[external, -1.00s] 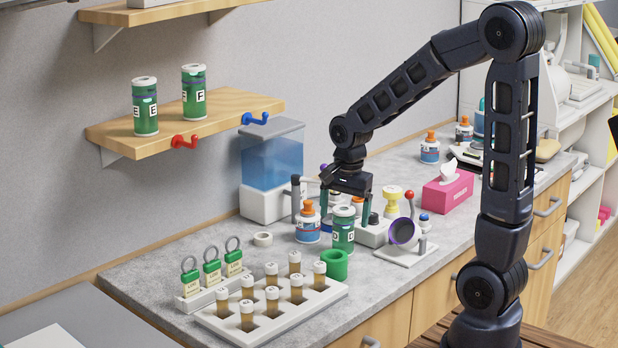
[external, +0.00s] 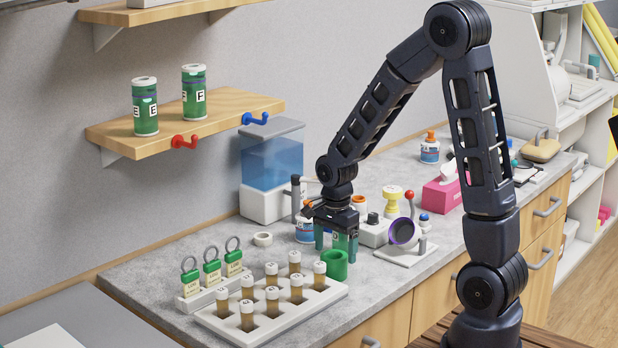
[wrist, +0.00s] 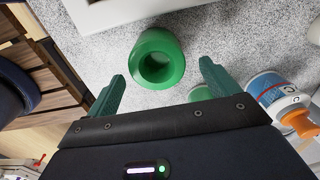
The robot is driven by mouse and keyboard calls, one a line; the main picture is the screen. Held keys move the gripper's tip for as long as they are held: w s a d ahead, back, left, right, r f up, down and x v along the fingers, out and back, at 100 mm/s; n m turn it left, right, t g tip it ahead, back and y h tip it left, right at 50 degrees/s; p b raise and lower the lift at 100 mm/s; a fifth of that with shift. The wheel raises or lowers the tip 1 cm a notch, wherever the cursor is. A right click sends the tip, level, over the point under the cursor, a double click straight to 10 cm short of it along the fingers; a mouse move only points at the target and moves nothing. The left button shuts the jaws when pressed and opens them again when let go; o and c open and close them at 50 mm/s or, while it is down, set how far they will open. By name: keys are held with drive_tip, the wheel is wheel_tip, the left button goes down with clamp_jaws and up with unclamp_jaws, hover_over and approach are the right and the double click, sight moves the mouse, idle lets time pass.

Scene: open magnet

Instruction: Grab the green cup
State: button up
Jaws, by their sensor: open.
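The green cup (external: 334,265) is a short, hollow, upright cylinder on the grey counter, beside the vial rack. In the wrist view the cup (wrist: 157,57) shows its round opening, ahead of and roughly between my fingertips. My gripper (external: 337,244) is open, pointing down just behind the cup in the external view. Its two green fingers also show in the wrist view (wrist: 162,82), with nothing visibly held between them. A green labelled canister (external: 344,243) stands close to the fingers, mostly hidden by my gripper in the external view.
A white vial rack (external: 262,322) stands left of the cup. Behind my gripper is a blue-and-white bottle with an orange cap (wrist: 270,92). Counter in front of the cup is clear.

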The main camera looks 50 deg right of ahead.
sight(334, 263)
drive_tip(key=f, duration=0.3)
drive_tip(key=shift+s+a+f, duration=0.1)
drive_tip(key=shift+a, duration=0.25)
drive_tip(key=shift+f, duration=0.9)
drive_tip(key=shift+c, duration=0.2)
drive_tip(key=c, duration=1.1)
drive_tip(key=shift+c, duration=0.2)
drive_tip(key=shift+r, duration=0.2)
